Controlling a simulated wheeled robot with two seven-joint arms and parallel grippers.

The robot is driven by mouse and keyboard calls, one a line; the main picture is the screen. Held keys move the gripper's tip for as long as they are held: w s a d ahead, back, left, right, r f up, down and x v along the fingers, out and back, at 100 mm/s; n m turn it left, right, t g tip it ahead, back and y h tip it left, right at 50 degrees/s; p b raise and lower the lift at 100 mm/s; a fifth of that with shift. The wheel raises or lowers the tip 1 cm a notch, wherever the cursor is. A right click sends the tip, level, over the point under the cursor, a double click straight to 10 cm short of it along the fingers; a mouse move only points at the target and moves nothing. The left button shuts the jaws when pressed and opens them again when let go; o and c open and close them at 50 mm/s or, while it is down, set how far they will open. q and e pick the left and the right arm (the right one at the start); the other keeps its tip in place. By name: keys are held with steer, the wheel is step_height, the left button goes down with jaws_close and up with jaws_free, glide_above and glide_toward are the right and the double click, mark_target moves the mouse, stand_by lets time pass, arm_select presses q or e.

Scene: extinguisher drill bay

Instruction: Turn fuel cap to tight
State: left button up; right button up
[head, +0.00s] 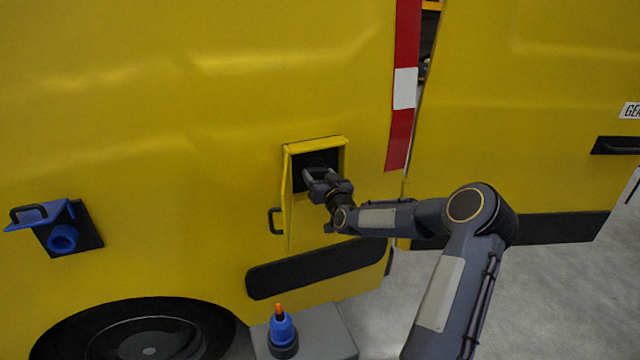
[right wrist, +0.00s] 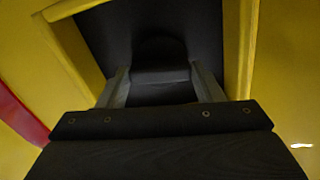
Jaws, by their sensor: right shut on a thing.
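The fuel cap (right wrist: 160,62) is a dark, rounded piece inside the dark recess of the yellow vehicle's side. My right gripper (right wrist: 160,80) has its two grey fingers on either side of the cap, shut on it. In the head view my right gripper (head: 318,174) reaches into the recess, and the cap is mostly hidden behind it. The yellow fuel flap (head: 288,205) hangs open at the left of the recess. No tight mark can be made out. My left gripper is not in view.
A blue flap with a blue port (head: 63,238) is on the panel at left. A blue item with an orange tip (head: 282,333) stands on a grey block (head: 330,335) below. A black bumper strip (head: 315,268) runs under the recess. Open floor lies at right.

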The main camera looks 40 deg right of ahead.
steer(key=shift+m+b, duration=8.1)
steer(key=shift+b, duration=2.15)
steer(key=o, duration=1)
steer(key=b+v, duration=0.4)
steer(key=v, duration=0.3)
steer(key=shift+s+b, duration=0.35)
steer(key=shift+b, duration=0.05)
